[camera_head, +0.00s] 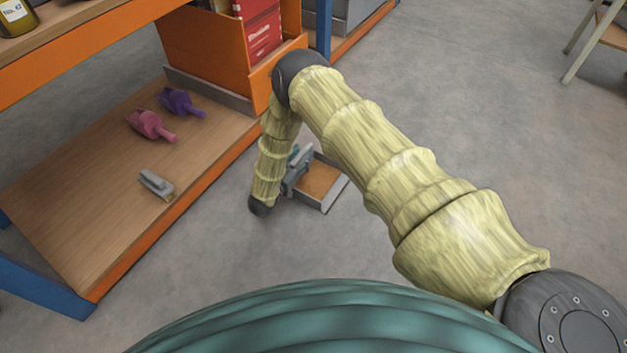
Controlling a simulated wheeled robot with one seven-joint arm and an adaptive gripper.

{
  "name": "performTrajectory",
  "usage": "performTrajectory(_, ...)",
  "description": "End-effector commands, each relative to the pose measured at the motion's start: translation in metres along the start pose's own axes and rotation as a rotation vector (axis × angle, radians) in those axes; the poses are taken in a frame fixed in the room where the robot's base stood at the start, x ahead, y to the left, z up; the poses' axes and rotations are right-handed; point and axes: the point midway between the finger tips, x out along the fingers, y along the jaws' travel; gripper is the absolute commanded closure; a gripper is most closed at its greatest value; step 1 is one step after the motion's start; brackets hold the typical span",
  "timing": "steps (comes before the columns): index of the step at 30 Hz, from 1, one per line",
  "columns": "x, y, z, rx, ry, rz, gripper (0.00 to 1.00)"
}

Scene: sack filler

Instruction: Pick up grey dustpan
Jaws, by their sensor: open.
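My gripper (301,160) is at the pan's upper left side, below my bent forearm. Its grey and teal parts show only partly behind the arm. It is open, and I see nothing held in it. I cannot tell whether the fingers touch the pan.
A low wooden shelf (75,205) with an orange edge holds a pink scoop (149,125), a purple scoop (180,102) and a small grey tool (157,184). An orange bin (203,47) stands behind.

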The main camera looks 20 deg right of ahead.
Motion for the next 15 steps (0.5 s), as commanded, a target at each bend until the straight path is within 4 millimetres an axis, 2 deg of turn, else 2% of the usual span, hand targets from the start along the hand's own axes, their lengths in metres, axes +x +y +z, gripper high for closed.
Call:
performTrajectory(8, 0.0038, 0.0, -0.0007, 0.0, -0.001, 0.0, 0.55)
performTrajectory(15, 0.0036, 0.0001, -0.0006, 0.0, -0.001, 0.0, 0.99)
